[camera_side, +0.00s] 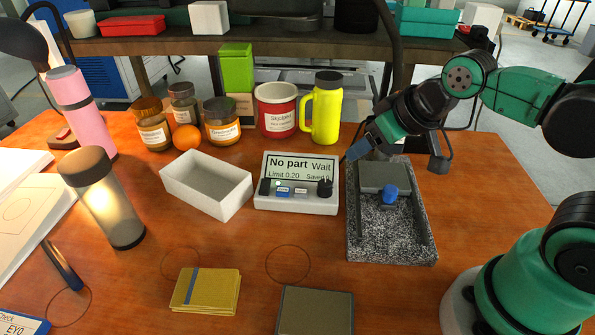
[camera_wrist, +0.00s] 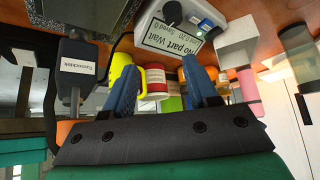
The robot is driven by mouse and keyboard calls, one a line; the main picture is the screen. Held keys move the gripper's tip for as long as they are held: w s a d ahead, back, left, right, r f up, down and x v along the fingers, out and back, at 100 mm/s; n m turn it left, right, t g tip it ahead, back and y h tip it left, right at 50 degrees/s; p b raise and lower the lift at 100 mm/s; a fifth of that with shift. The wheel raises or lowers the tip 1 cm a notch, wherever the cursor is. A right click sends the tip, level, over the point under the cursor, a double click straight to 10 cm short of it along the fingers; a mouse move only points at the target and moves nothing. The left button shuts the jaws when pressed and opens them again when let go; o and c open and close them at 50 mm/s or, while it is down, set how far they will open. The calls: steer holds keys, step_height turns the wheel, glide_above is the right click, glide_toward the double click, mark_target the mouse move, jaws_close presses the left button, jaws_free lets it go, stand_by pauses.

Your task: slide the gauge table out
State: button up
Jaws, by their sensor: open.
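The gauge table (camera_side: 384,176) is a dark grey plate with a blue knob (camera_side: 389,192) at its front. It sits at the rear of a speckled granite base (camera_side: 400,246), between dark rails. Part of the base shows at the top left of the wrist view (camera_wrist: 80,14). My gripper (camera_side: 357,149) is above the left rear of the base, near the display box, apart from the knob. In the wrist view its blue fingers (camera_wrist: 164,72) are spread with nothing between them.
The display box (camera_side: 297,202) reads "No part Wait" and stands left of the base. A yellow bottle (camera_side: 322,108) and red mug (camera_side: 277,110) stand behind it. A white tray (camera_side: 232,205) is farther left.

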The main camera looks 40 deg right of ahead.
mark_target(391, 188)
steer(key=shift+o, duration=0.9)
steer(key=d+f+m+g, duration=0.1)
steer(key=g, duration=0.1)
steer(key=s+d+m+g, duration=0.1)
steer(key=g, duration=0.1)
steer(key=s+d+f+m+g, duration=0.1)
steer(key=shift+s+d+f+g, duration=0.1)
steer(key=shift+d+f+g, duration=0.2)
steer(key=shift+d+g, duration=0.1)
steer(key=shift+s+d+f+m+g, duration=0.25)
steer(key=shift+s+d+m+g, duration=0.1)
steer(key=shift+g, duration=0.35)
steer(key=shift+f, duration=2.75)
jaws_close()
steer(key=shift+a, duration=0.1)
